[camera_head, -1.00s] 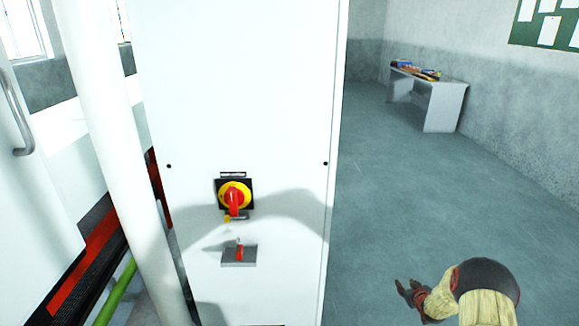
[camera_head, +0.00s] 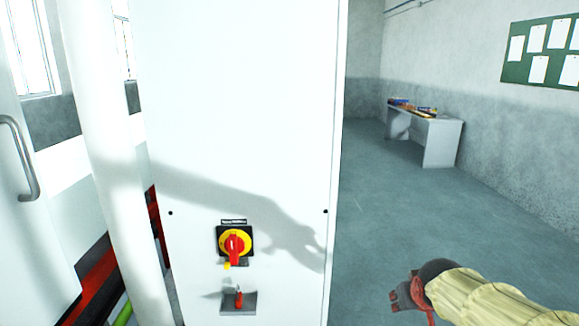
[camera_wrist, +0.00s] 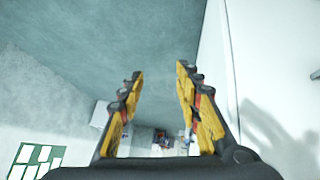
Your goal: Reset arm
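My gripper (camera_head: 408,297) is at the lower right in the head view, in front of the floor and to the right of the white cabinet (camera_head: 240,120). In the wrist view my gripper (camera_wrist: 160,85) shows two yellow and black fingers spread apart with nothing between them. The cabinet front carries a red and yellow rotary switch (camera_head: 235,245), its red handle pointing down. Below the switch is a small grey plate with a red part (camera_head: 238,299). My gripper is apart from both.
A white pipe (camera_head: 112,150) stands left of the cabinet. A door handle (camera_head: 22,160) is at the far left. A table (camera_head: 440,143) with items stands at the back right, below a green notice board (camera_head: 545,52). The floor (camera_head: 400,200) between is clear.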

